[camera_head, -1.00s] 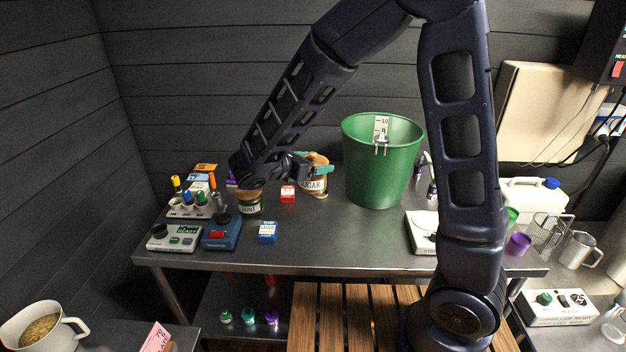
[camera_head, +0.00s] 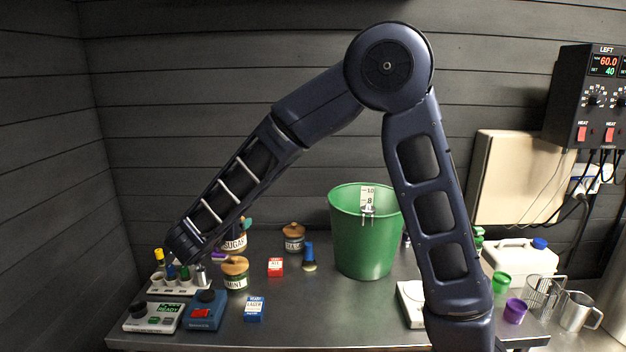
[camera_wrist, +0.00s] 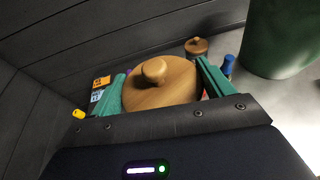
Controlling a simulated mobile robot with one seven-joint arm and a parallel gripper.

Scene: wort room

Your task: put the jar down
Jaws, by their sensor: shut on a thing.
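The jar marked SUGAR (camera_head: 234,241), with a wooden lid, is held in my gripper (camera_wrist: 160,85). In the wrist view its round knobbed lid (camera_wrist: 162,92) fills the space between the two teal fingers. In the head view a teal finger (camera_head: 246,222) shows at the jar's right; my arm hides the rest of the gripper. The jar appears upright, behind the MINT jar (camera_head: 235,274), whose lid covers its lower part. I cannot tell whether its base touches the steel table (camera_head: 335,310).
A third lidded jar (camera_head: 293,238) stands at the back, left of the green bucket (camera_head: 365,235). A blue-handled item (camera_head: 309,257) and a red box (camera_head: 275,267) stand nearby. A vial rack (camera_head: 172,285) is at left. The table's front middle is clear.

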